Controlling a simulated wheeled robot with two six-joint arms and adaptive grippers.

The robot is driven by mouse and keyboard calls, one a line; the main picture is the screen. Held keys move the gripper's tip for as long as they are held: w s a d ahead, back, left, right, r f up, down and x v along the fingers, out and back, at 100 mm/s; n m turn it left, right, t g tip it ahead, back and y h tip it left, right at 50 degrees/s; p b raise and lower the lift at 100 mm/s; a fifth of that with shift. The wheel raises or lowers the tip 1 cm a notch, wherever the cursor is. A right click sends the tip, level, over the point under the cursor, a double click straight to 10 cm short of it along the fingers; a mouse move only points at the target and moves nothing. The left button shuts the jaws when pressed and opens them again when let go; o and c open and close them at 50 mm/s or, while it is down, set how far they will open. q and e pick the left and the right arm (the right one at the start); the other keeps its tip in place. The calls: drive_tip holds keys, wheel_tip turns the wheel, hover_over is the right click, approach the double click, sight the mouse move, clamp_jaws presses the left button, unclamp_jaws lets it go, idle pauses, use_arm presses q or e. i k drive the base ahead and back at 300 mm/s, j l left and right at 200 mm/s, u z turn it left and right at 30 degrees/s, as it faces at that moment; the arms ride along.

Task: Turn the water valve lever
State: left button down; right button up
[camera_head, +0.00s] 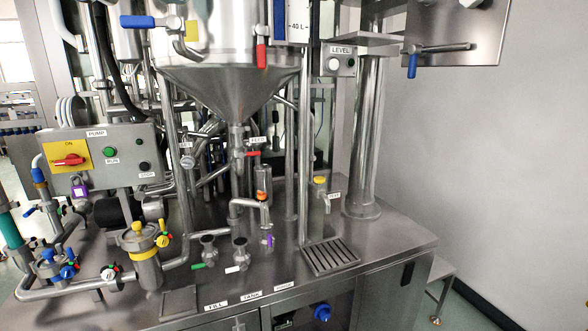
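No label reading "water" can be made out, so I cannot tell which lever is the water valve's. A blue lever (138,21) points left from a valve beside the steel hopper (230,80) at the upper left. A red lever (261,57) hangs down on the hopper's right side. Another blue handle (412,66) hangs down below a horizontal rod at the upper right. A red lever (252,154) sits under the hopper outlet near the "FEED" label. Small green (203,265) and white (236,268) levers sit low on the steel deck. Neither gripper is in view.
A grey pump box (125,155) with a red rotary switch (68,160) stands at the left. A thick steel column (366,140) and a drain grate (330,257) are on the right of the deck (400,240). Pipes crowd the left; the grey wall side is clear.

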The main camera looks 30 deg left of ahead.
sight(31, 211)
drive_tip(key=k+j+u, duration=0.15)
drive_tip(key=u, duration=0.65)
drive_tip(key=k+j+u, duration=0.2)
drive_tip(key=j, duration=0.3)
drive_tip(key=k+j+u, duration=0.25)
drive_tip(key=j, duration=0.25)
drive_tip(key=j+u, duration=0.2)
drive_tip(key=j, duration=0.3)
drive_tip(key=k+j+u, duration=0.2)
drive_tip(key=j, duration=1)
drive_tip(key=i+j, duration=0.2)
drive_tip(key=i+j+z, duration=0.15)
drive_tip(key=j, duration=0.25)
drive_tip(key=i+j, duration=0.25)
drive_tip(key=i+j+z, duration=0.1)
drive_tip(key=j, duration=0.3)
drive_tip(key=i+j+z, duration=0.1)
drive_tip(key=i+j, duration=0.35)
drive_tip(key=j, duration=0.2)
drive_tip(key=i+j+z, duration=0.15)
drive_tip(key=j, duration=0.2)
